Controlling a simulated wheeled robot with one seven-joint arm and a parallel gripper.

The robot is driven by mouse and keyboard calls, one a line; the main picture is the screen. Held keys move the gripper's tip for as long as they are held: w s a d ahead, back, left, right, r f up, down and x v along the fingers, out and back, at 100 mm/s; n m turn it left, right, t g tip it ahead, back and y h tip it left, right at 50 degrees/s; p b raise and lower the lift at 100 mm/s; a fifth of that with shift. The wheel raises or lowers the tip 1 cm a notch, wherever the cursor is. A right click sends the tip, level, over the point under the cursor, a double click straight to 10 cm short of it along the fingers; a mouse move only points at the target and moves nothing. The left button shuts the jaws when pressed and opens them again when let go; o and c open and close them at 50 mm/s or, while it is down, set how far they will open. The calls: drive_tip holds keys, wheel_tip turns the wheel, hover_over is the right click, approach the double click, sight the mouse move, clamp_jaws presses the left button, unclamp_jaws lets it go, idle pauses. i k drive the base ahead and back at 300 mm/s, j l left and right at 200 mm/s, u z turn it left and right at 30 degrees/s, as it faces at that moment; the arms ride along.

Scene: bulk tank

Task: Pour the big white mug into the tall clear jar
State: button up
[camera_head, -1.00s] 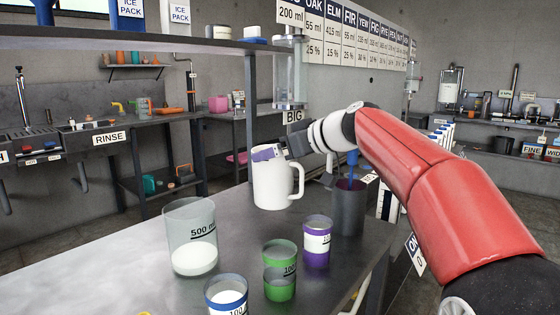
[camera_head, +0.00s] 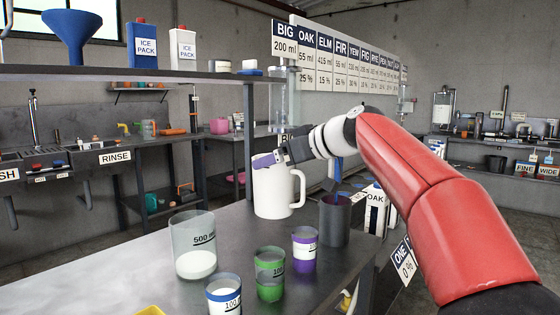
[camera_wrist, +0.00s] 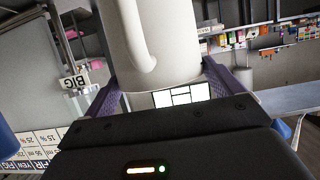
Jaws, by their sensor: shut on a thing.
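The big white mug (camera_head: 272,192) is upright at the back of the grey bench, its handle to the right. My gripper (camera_head: 268,160) is shut on its upper part; I cannot tell whether its base touches the bench. In the wrist view the mug (camera_wrist: 165,45) sits between my gripper's purple fingers (camera_wrist: 160,85). Its contents are hidden. A tall clear jar (camera_head: 192,240) marked 500 stands upright on the bench, in front and to the left of the mug, apart from it. White material fills its lower part.
Green (camera_head: 270,275), purple (camera_head: 304,250) and blue-banded (camera_head: 224,296) cups stand near the jar. A dark grey cup (camera_head: 335,220) is right of the mug. A shelf (camera_head: 140,73) and clear cylinder (camera_head: 284,100) hang behind. The bench (camera_head: 110,275) is clear left of the jar.

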sight(192, 233)
drive_tip(key=k+l, duration=0.15)
drive_tip(key=k, duration=0.25)
drive_tip(key=k+l, duration=0.2)
drive_tip(key=k, duration=0.2)
drive_tip(key=k+l, duration=0.15)
drive_tip(key=k, duration=0.25)
